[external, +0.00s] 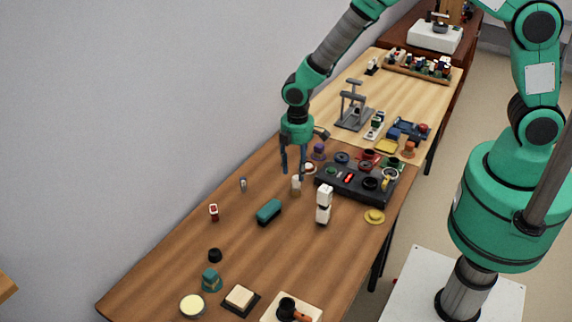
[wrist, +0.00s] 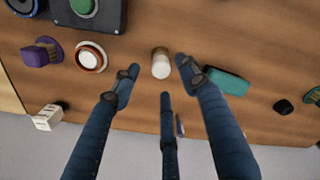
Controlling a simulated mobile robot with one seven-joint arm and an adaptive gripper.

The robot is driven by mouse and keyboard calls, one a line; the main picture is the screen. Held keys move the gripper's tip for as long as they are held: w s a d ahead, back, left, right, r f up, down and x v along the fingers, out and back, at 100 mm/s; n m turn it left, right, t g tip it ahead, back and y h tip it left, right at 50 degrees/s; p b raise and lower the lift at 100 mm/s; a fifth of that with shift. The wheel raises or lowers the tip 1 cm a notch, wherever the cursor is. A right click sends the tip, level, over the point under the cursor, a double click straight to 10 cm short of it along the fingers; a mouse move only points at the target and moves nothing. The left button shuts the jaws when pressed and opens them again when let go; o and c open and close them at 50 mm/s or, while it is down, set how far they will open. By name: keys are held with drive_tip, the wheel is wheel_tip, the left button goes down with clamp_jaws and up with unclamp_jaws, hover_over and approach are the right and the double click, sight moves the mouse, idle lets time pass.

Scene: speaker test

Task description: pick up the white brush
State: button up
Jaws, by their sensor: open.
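A small upright cylinder with a white top and a tan lower part (external: 296,187) stands on the brown table. It may be the white brush, but I see no clear bristles. It also shows in the wrist view (wrist: 161,63), just beyond the gap between my fingers. My gripper (external: 293,168) is open and empty, pointing down above and slightly behind this cylinder. In the wrist view, my gripper's three blue fingers (wrist: 160,85) are spread apart, not touching it. A taller white block-like object with a dark band (external: 324,204) stands to the cylinder's right.
A black panel with round parts (external: 352,186) lies right of the cylinder. A teal block (external: 268,212) lies to its front left. A purple brush-like object (wrist: 42,51) and an orange-white ring (wrist: 90,57) are nearby. The wall runs along the table's left side.

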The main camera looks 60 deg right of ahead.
sight(296, 176)
drive_tip(key=shift+f, duration=2.35)
clamp_jaws()
